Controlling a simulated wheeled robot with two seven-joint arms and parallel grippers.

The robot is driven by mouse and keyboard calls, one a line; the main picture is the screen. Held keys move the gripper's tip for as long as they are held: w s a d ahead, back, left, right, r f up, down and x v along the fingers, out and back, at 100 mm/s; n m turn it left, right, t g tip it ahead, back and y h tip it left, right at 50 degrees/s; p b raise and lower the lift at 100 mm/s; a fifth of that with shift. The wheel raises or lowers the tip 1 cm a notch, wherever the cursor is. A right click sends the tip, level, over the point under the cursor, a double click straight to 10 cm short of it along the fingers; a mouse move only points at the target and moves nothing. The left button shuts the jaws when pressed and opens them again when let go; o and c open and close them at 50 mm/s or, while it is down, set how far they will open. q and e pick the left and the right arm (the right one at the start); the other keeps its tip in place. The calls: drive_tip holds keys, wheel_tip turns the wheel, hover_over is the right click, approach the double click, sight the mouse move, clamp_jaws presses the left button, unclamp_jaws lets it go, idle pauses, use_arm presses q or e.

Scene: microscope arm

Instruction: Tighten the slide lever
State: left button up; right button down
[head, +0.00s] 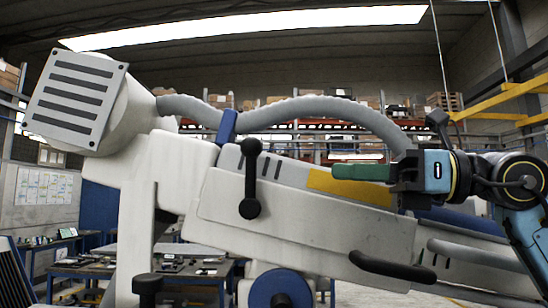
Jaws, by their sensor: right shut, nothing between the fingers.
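The large light grey microscope arm (310,215) fills the middle of the head view. A black lever (251,180) with a rounded knob at each end stands nearly upright on its side; I take it to be the slide lever, though no label confirms this. My right gripper (398,184) is shut at the arm's right end, to the right of this lever and well apart from it. A dark green bar (361,172) extends left from the gripper's front; I cannot tell whether it belongs to the gripper. My left gripper is out of view.
A black handle (392,267) juts from the arm's lower right. A blue round knob (281,289) and a black knob (147,286) sit below. A grey hose (320,108) arches above. A yellow patch (350,188) lies beside my right gripper. Workbenches and shelves stand behind.

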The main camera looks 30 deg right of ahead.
sight(254, 203)
use_arm(q)
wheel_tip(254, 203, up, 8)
drive_tip(key=p, duration=0.6)
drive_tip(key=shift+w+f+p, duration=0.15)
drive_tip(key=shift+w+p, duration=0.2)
use_arm(e)
drive_tip(key=x, duration=1)
drive_tip(key=shift+w+a, duration=0.15)
drive_tip(key=shift+w, duration=0.25)
drive_tip(key=shift+w, duration=0.15)
